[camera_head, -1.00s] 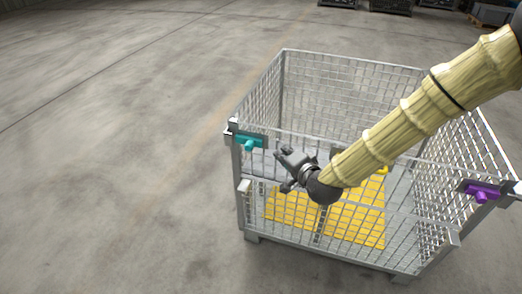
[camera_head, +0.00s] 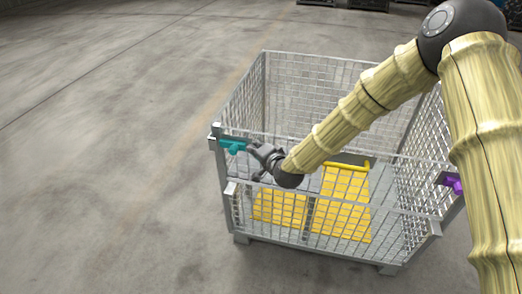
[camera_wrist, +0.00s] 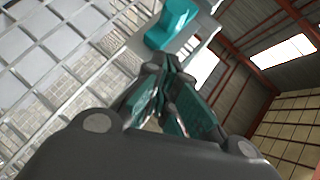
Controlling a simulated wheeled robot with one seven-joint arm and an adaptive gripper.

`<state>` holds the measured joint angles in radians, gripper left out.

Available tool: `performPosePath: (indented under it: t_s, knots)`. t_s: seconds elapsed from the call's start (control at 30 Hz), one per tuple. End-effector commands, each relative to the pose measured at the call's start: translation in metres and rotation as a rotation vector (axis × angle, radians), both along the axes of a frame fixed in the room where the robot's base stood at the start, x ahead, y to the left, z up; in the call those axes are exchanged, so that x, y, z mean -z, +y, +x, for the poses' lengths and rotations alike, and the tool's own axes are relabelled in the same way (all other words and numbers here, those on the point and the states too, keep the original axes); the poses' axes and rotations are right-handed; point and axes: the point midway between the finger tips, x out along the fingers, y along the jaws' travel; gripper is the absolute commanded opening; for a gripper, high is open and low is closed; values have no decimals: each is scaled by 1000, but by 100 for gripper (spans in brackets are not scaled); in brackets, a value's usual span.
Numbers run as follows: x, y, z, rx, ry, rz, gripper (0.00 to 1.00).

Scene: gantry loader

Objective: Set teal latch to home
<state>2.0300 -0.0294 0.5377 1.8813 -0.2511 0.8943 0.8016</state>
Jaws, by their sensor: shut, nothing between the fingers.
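The teal latch (camera_head: 233,146) sits on the front left corner of the wire mesh cage (camera_head: 227,190), near its top rail. It also shows in the wrist view (camera_wrist: 172,24), at the top, just beyond the fingertips. My gripper (camera_head: 252,146) is at the right end of the latch in the head view. In the wrist view my gripper (camera_wrist: 168,65) is shut and empty, its fingertips close below the latch. I cannot tell whether they touch it.
A purple latch (camera_head: 453,183) sits on the right side of the cage. Yellow panels (camera_head: 345,200) lie inside the cage behind the front mesh. The floor (camera_head: 100,180) left of the cage is clear. Dark crates (camera_head: 368,4) stand far back.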

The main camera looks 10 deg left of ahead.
Motion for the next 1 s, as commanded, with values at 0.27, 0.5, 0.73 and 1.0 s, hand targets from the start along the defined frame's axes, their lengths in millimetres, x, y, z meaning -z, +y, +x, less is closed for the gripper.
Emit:
performPosePath:
  t_s: [0.27,0.5,0.73,1.0]
  knots:
    - [13,28,6,-1,1,-1,0]
    - [20,39,7,-1,0,0,0]
    - [21,40,6,0,0,0,0]
    - [21,37,9,9,1,1,0]
